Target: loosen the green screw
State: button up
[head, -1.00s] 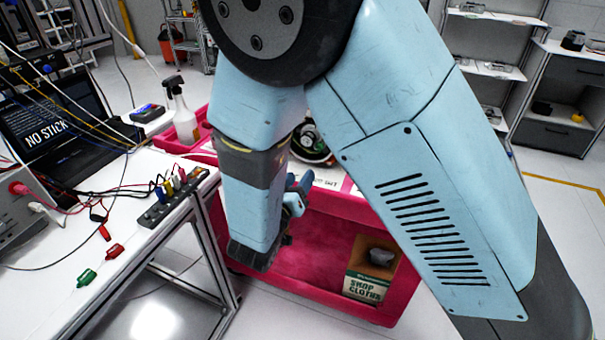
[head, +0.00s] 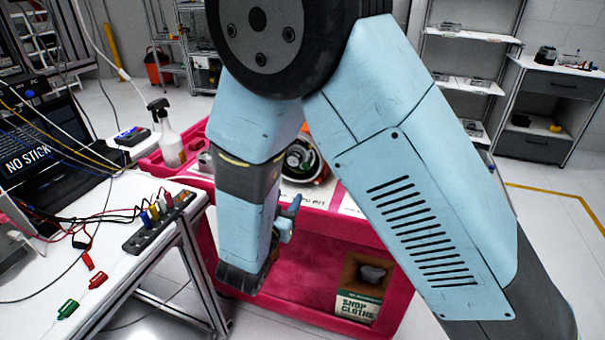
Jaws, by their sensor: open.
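I cannot make out the green screw in the head view. A round device with a dark ring and metal parts (head: 303,160) sits on the top of the red cart (head: 345,237), partly hidden behind my arm. No screw can be told on it at this size. My arm fills the middle of the view and bends down in front of the cart. A small blue part of my arm shows beside the lower link, but my gripper's fingers are hidden behind the arm.
A white bench (head: 100,230) at left holds a power strip (head: 160,222), cables and red and green clips. A spray bottle (head: 170,140) stands at the cart's left end. A shop cloths box (head: 358,305) is on the lower shelf. Open floor lies at right.

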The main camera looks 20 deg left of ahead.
aim_at(305, 168)
jog(key=w, duration=0.8)
jog(key=w+d, duration=0.1)
jog(key=w, duration=0.3)
jog(key=shift+w, duration=0.4)
jog(key=shift+c, duration=0.4)
grip_shut()
